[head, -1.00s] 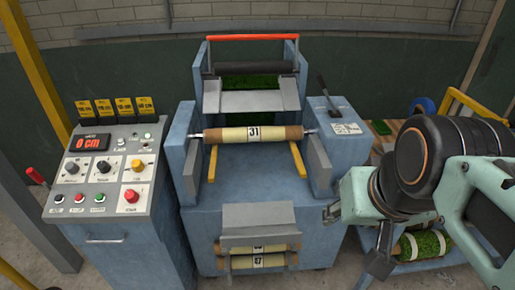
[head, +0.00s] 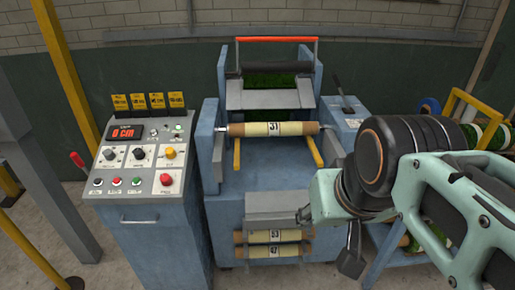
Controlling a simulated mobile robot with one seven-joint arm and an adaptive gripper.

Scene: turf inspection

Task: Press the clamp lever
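A dark lever (head: 338,86) stands tilted on the blue housing at the right side of the turf machine (head: 268,185); I take it for the clamp lever. A small white label lies at its foot. A red bar handle (head: 277,39) spans the top of the machine's frame. My gripper (head: 327,238) hangs in front of the machine's lower right side, below and nearer than the dark lever. Its two dark fingertips look apart, with nothing seen between them. It touches neither lever nor handle. My arm hides part of the machine's right side.
A control console (head: 140,165) with a "0 cm" display and several buttons stands at left. A roll marked 31 (head: 250,130) lies across the machine, above two stored rolls (head: 262,236). A rack (head: 470,100) with turf rolls stands behind my arm. Yellow posts stand at left.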

